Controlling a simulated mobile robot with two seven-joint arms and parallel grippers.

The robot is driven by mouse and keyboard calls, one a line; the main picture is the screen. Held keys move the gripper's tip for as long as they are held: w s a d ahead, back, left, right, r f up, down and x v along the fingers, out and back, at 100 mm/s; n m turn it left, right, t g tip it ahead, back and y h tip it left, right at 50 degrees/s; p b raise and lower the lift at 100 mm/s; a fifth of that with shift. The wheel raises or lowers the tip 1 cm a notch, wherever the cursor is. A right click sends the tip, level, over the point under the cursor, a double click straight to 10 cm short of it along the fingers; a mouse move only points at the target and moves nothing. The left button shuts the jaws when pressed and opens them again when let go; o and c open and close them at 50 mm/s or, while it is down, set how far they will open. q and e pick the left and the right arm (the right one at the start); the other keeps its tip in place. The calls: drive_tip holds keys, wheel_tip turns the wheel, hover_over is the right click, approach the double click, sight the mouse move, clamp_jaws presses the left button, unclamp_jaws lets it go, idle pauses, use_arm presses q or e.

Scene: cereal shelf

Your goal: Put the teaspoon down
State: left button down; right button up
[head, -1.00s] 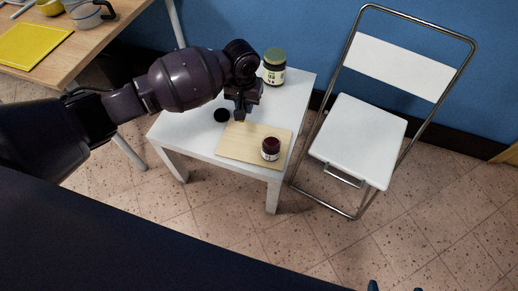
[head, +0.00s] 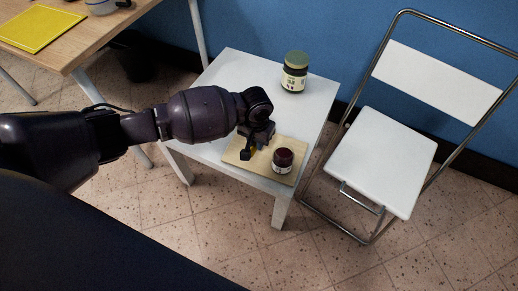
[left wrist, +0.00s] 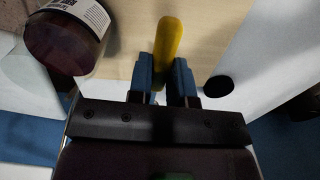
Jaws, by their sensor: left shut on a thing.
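The teaspoon shows as a yellow handle (left wrist: 168,38) between the fingers of my left gripper (left wrist: 161,72) in the left wrist view; its other end is hidden. In the head view, my left gripper (head: 248,153) is low over the wooden board (head: 268,177), left of the small dark jar (head: 283,160). A bit of yellow shows at its fingers. The gripper is shut on the teaspoon. I cannot tell whether the teaspoon touches the board. My right gripper is out of view.
The board lies on a small white table (head: 235,68). A larger jar with a green lid (head: 294,72) stands at its back. A black disc (left wrist: 219,86) lies beside the board. A white folding chair (head: 380,160) stands at the right, a wooden table (head: 75,45) at the upper left.

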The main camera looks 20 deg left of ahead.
sight(257, 155)
use_arm(q)
drive_tip(key=shift+f, duration=0.15)
wheel_tip(257, 155, down, 6)
drive_tip(key=shift+s+r+b, duration=0.1)
drive_tip(key=shift+r+b, duration=0.05)
drive_tip(key=shift+b, duration=1.05)
drive_tip(key=shift+r, duration=0.15)
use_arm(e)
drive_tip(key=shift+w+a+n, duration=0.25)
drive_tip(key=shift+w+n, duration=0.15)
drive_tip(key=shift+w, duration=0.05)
use_arm(q)
drive_tip(key=c, duration=1)
unclamp_jaws()
drive_tip(key=shift+f, duration=0.2)
drive_tip(key=shift+c, duration=0.2)
